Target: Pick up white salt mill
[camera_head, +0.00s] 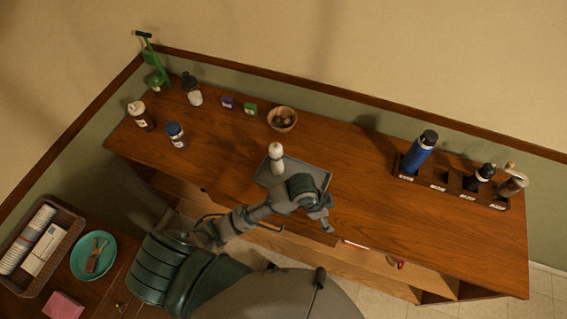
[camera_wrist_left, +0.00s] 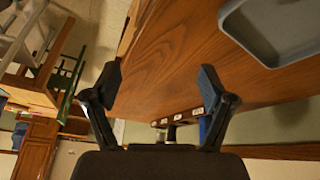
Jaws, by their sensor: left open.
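The white salt mill (camera_head: 276,157) stands upright on a grey tray (camera_head: 262,177) near the middle of the wooden counter. My left gripper (camera_head: 327,213) is to the right of the tray and lower in the picture, apart from the mill. In the left wrist view my left gripper (camera_wrist_left: 160,82) is open with nothing between its fingers. The tray's corner (camera_wrist_left: 240,30) shows at the upper right there; the mill is not in that view. My arm covers part of the tray in the head view. My right gripper is not in view.
A wooden bowl (camera_head: 282,119) stands behind the tray. Bottles and small boxes stand at the counter's left. A dark rack (camera_head: 440,188) holds a blue bottle (camera_head: 419,152) and other items at the right. The counter between tray and rack is clear.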

